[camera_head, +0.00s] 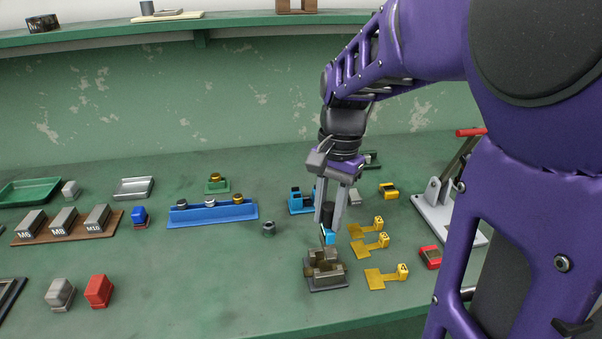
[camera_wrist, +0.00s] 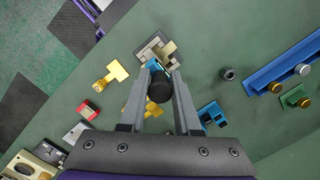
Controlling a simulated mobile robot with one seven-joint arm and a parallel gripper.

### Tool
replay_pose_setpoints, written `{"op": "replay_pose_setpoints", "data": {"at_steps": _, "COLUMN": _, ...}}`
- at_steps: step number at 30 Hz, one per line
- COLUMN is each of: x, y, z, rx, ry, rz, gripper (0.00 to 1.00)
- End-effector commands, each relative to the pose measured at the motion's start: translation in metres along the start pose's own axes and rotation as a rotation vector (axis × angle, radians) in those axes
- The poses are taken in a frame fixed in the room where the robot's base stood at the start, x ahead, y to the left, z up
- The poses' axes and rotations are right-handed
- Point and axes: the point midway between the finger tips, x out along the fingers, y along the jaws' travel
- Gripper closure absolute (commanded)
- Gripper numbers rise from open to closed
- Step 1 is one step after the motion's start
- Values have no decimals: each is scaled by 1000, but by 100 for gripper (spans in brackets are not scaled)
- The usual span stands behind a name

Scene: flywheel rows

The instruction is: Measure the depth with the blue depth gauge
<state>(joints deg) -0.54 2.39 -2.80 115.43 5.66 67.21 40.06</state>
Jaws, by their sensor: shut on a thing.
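The blue depth gauge (camera_head: 329,236) is between the fingers of my gripper (camera_head: 330,221). It has a blue lower part and a dark cylindrical body. In the wrist view its blue part (camera_wrist: 154,65) shows beyond the dark round end, between the fingertips (camera_wrist: 161,76). My gripper is shut on it. A stepped grey-brown metal block (camera_head: 325,266) on a dark plate lies just below the gauge. The block also shows in the wrist view (camera_wrist: 155,46), close to the fingertips. I cannot tell whether the gauge touches the block.
Several yellow tagged pieces (camera_head: 380,279) lie right of the block. A blue stand (camera_head: 300,202) is behind it, and a small dark nut-like part (camera_head: 268,228) lies to the left. A blue rail (camera_head: 213,213) is further left. A grey lever press (camera_head: 447,212) stands at right.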

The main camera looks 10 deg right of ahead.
Motion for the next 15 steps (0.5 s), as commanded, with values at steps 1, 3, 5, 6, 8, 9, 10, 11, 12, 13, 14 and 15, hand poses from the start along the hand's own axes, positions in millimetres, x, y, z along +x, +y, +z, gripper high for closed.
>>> {"op": "replay_pose_setpoints", "data": {"at_steps": 1, "x": 2, "y": 0, "z": 0, "rx": 0, "ry": 0, "rz": 0, "gripper": 100}}
{"op": "replay_pose_setpoints", "data": {"at_steps": 3, "x": 4, "y": 0, "z": 0, "rx": 0, "ry": 0, "rz": -1, "gripper": 100}}
{"op": "replay_pose_setpoints", "data": {"at_steps": 5, "x": 5, "y": 0, "z": -1, "rx": 0, "ry": 0, "rz": -1, "gripper": 100}}
{"op": "replay_pose_setpoints", "data": {"at_steps": 6, "x": 6, "y": 0, "z": -1, "rx": 0, "ry": 0, "rz": -1, "gripper": 100}}
{"op": "replay_pose_setpoints", "data": {"at_steps": 8, "x": 8, "y": 0, "z": -1, "rx": 0, "ry": 0, "rz": -1, "gripper": 100}}
{"op": "replay_pose_setpoints", "data": {"at_steps": 9, "x": 9, "y": 0, "z": -1, "rx": 0, "ry": 0, "rz": -1, "gripper": 100}}
{"op": "replay_pose_setpoints", "data": {"at_steps": 10, "x": 10, "y": 0, "z": -1, "rx": 0, "ry": 0, "rz": -1, "gripper": 100}}
{"op": "replay_pose_setpoints", "data": {"at_steps": 11, "x": 10, "y": 0, "z": -1, "rx": 0, "ry": 0, "rz": -1, "gripper": 100}}
{"op": "replay_pose_setpoints", "data": {"at_steps": 12, "x": 11, "y": 0, "z": -2, "rx": 0, "ry": 0, "rz": -1, "gripper": 100}}
{"op": "replay_pose_setpoints", "data": {"at_steps": 13, "x": 12, "y": 0, "z": -2, "rx": 0, "ry": 0, "rz": -1, "gripper": 100}}
{"op": "replay_pose_setpoints", "data": {"at_steps": 14, "x": 13, "y": 0, "z": -2, "rx": 0, "ry": 0, "rz": -1, "gripper": 100}}
{"op": "replay_pose_setpoints", "data": {"at_steps": 15, "x": 14, "y": 0, "z": -2, "rx": 0, "ry": 0, "rz": -1, "gripper": 100}}
